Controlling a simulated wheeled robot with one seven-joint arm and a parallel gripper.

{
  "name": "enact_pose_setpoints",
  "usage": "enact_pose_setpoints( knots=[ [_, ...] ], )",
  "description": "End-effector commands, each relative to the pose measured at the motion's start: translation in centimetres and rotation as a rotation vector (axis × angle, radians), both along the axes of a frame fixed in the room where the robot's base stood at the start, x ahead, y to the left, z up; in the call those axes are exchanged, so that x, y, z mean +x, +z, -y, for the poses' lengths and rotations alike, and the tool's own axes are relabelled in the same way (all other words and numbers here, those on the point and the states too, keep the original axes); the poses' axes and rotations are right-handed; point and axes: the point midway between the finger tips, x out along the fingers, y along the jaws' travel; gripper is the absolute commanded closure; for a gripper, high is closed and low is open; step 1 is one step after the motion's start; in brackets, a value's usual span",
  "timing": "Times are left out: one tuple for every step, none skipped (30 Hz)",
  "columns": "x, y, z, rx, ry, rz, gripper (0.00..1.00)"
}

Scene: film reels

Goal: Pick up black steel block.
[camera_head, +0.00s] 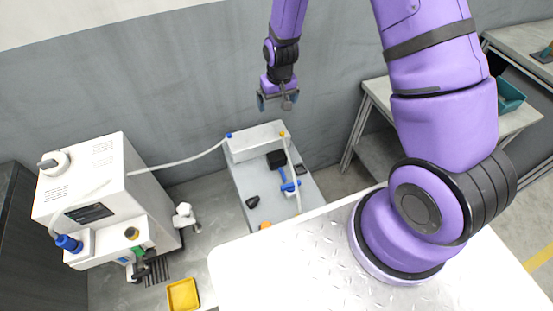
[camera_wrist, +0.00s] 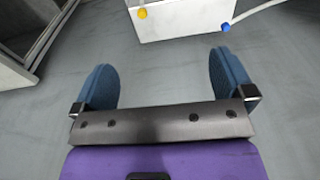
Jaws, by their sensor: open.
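My gripper (camera_head: 276,103) hangs in the air above and behind the grey bench, its fingers apart with nothing between them. In the wrist view its two blue fingertips (camera_wrist: 165,80) are wide apart over bare grey surface. A black block-like thing (camera_head: 276,159) lies on the bench at the foot of the white box. A smaller black piece (camera_head: 253,201) lies nearer the front of the bench. I cannot tell for sure which of them is the black steel block. Neither shows in the wrist view.
The white box (camera_head: 250,143) with hoses stands at the bench's back; it also shows in the wrist view (camera_wrist: 185,18). A blue-handled tool (camera_head: 289,186) and an orange thing (camera_head: 265,225) lie nearby. A white machine (camera_head: 97,192) stands left, a yellow tray (camera_head: 183,294) in front.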

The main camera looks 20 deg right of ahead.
Motion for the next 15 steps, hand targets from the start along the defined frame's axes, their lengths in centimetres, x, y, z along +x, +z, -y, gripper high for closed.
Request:
enact_pose_setpoints(
  knots=[
    [-0.3,-2.4,-0.1,-0.003,0.000,-0.021,0.00],
    [-0.4,-3.7,-0.2,-0.004,0.000,-0.028,0.00],
    [-0.6,-5.3,-0.3,-0.006,0.000,-0.036,0.00],
    [-0.7,-6.5,-0.4,-0.008,-0.001,-0.043,0.00],
    [-0.9,-7.6,-0.4,-0.009,-0.001,-0.050,0.00],
    [-1.2,-9.0,-0.5,-0.011,-0.001,-0.057,0.00],
    [-1.4,-10.0,-0.5,-0.012,-0.001,-0.063,0.00],
    [-1.6,-10.9,-0.5,-0.013,-0.001,-0.066,0.00],
    [-1.9,-12.0,-0.6,-0.015,-0.001,-0.071,0.00],
    [-2.1,-12.7,-0.6,-0.016,-0.001,-0.076,0.00],
    [-2.3,-13.3,-0.6,-0.017,-0.001,-0.078,0.00],
    [-2.5,-14.0,-0.6,-0.018,-0.001,-0.082,0.00],
    [-2.6,-14.4,-0.7,-0.018,-0.001,-0.084,0.00],
    [-2.7,-14.8,-0.7,-0.019,-0.001,-0.086,0.00],
    [-2.8,-15.2,-0.7,-0.019,-0.002,-0.087,0.00]
  ],
)
